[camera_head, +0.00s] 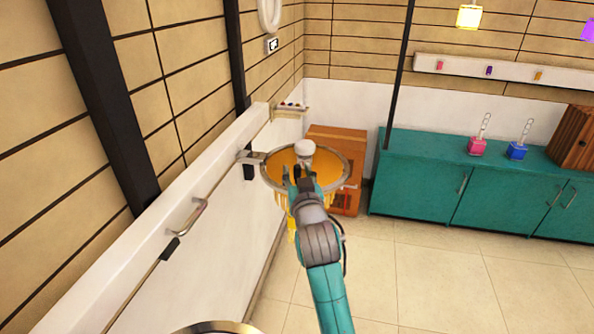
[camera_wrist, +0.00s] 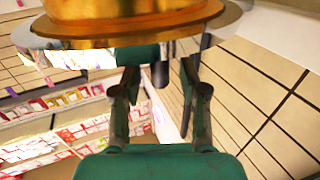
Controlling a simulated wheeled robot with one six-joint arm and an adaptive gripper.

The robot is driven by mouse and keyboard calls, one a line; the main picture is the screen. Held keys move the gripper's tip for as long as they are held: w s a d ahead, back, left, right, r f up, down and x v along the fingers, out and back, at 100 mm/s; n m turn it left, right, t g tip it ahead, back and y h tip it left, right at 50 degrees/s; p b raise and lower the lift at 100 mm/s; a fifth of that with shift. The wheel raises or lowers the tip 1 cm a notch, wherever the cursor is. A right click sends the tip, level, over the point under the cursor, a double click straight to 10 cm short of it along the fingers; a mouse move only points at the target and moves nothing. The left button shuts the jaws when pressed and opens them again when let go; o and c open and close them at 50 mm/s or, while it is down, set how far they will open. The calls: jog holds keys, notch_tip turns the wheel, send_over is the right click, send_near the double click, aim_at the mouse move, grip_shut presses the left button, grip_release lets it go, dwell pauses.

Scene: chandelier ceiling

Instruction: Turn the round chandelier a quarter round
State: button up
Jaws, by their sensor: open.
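The round chandelier (camera_head: 277,170) is an orange disc with a metal rim and yellow strands hanging below it. A metal bracket joins it to the left wall. A white knob (camera_head: 304,147) shows over its middle. In the wrist view, a gold round body with a metal rim, which looks like the chandelier (camera_wrist: 130,25), fills the top edge. My gripper (camera_head: 298,172) overlaps the disc in the head view. In the wrist view my gripper (camera_wrist: 160,78) has its two fingers apart with nothing held between them, below the rim. I cannot tell whether they touch it.
A rail (camera_head: 160,262) with a handle runs along the left wall. A brown box (camera_head: 340,140) stands behind the chandelier. Teal cabinets (camera_head: 420,180) line the back right, with a pink pot (camera_head: 477,146) and a blue pot (camera_head: 517,150) on top. The tiled floor at right is clear.

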jog(key=s+d, duration=0.1)
jog(key=s, duration=0.9)
jog(key=shift+s+d, duration=0.25)
jog(key=shift+s, duration=0.05)
jog(key=s+d+f+g, duration=0.1)
jog(key=s+d+f, duration=0.4)
jog(key=s+f, duration=0.6)
jog(key=s+d+f+g, duration=0.1)
jog(key=s+d+f, duration=0.4)
jog(key=s+f, duration=0.5)
jog(key=s+d+h, duration=0.1)
jog(key=s+d, duration=0.2)
jog(key=s, duration=1.1)
jog(key=s+d+m+g+h, duration=0.1)
jog(key=s+d, duration=0.2)
jog(key=s, duration=1.1)
jog(key=shift+f+m+h, duration=0.15)
jog(key=shift+m+h, duration=0.15)
